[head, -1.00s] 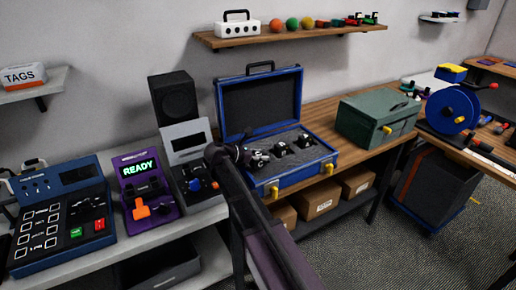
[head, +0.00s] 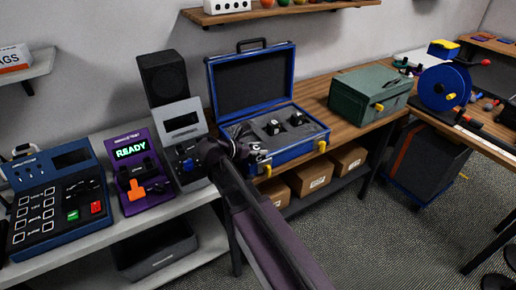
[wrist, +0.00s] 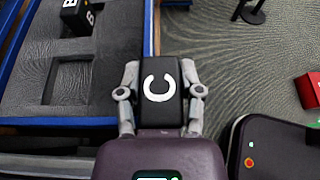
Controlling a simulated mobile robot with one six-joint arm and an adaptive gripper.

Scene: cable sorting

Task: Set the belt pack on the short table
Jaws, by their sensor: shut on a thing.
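My gripper (wrist: 160,88) is shut on a black belt pack (wrist: 158,82) marked with a white C, held between its two grey fingers. In the head view my gripper (head: 246,152) is at the front left corner of the open blue case (head: 300,145). In the wrist view the pack overlaps the case's blue rim, with carpet showing to its right. Another black pack (wrist: 75,16), marked B, sits in the case's grey foam near an empty slot (wrist: 68,82). Two packs remain visible in the case in the head view. I cannot tell which surface is the short table.
The case stands on a wooden bench beside a green toolbox (head: 368,95). At left, a grey bench (head: 195,232) holds a blue button console (head: 55,205), a purple READY unit (head: 140,170) and a black speaker (head: 168,75). At right, another wooden table (head: 480,143) carries a blue reel (head: 445,88).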

